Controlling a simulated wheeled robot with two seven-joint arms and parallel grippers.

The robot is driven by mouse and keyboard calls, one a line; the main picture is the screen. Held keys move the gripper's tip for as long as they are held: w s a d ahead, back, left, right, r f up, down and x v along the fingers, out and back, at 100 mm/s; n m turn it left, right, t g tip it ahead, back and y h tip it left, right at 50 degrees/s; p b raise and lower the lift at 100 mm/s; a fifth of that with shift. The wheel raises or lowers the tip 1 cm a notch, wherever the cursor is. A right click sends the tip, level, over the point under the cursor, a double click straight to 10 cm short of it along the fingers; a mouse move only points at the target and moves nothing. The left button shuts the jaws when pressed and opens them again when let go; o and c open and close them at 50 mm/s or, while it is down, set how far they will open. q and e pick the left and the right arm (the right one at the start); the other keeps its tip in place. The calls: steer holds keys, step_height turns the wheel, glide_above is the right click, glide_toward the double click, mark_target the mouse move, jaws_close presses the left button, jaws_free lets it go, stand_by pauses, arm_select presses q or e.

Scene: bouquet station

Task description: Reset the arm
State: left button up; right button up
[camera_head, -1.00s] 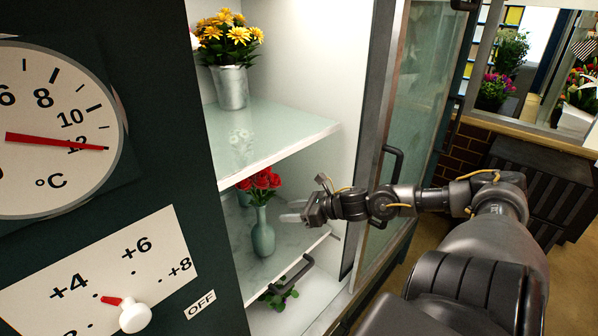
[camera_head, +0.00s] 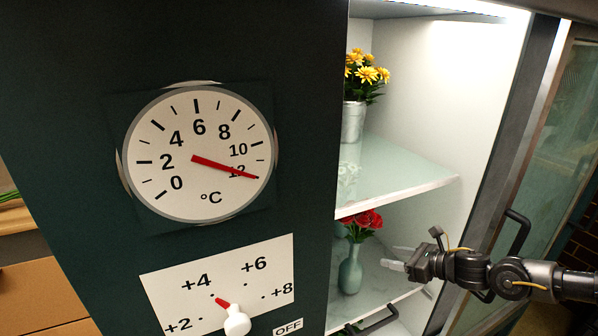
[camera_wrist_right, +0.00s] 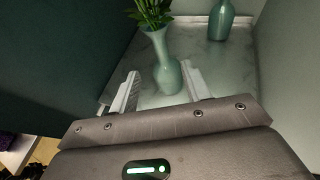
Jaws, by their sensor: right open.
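My right gripper (camera_head: 399,258) is open and empty, reaching in from the right in the head view, in front of the lower shelf of the open cabinet. Its two pale fingers also show spread apart in the right wrist view (camera_wrist_right: 158,88). A pale green vase (camera_head: 350,270) with red roses (camera_head: 359,224) stands upright on the lower shelf, left of the fingertips and apart from them in the head view. In the wrist view the vase (camera_wrist_right: 161,60) stands beyond the fingers. My left gripper is not in view.
A metal bucket (camera_head: 353,121) of yellow flowers stands on the upper glass shelf (camera_head: 400,175). The cabinet's glass door (camera_head: 565,150) stands open at right. A thermometer dial (camera_head: 198,155) and a white knob (camera_head: 237,321) are on the dark panel. A second vase (camera_wrist_right: 221,20) stands further back.

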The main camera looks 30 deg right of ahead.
steer(key=s+a+f+m+g+h, duration=0.1)
steer(key=s+a+f+m+h, duration=0.2)
steer(key=s+f+m, duration=0.55)
steer(key=s+a+f+m+g+h, duration=0.1)
steer(key=s+a+f+m+h, duration=0.3)
steer(key=m, duration=0.8)
steer(key=s+a+f+m+g+y, duration=0.1)
steer(key=s+a+f+m+g, duration=0.1)
steer(key=s+a+m+g, duration=0.5)
steer(key=s+a+f+m+y, duration=0.1)
steer(key=s+a+m, duration=0.3)
steer(key=a+m, duration=0.75)
step_height(320, 180, down, 31)
steer(key=s+n+g+b, duration=0.1)
steer(key=s+b, duration=0.1)
steer(key=s, duration=0.1)
steer(key=s+d+f+g+b, duration=0.1)
steer(key=s+d+f, duration=0.1)
steer(key=s+f, duration=1.3)
steer(key=shift+s+d+g+b, duration=0.2)
steer(key=shift+d+g+b, duration=0.1)
steer(key=shift+d+b, duration=0.1)
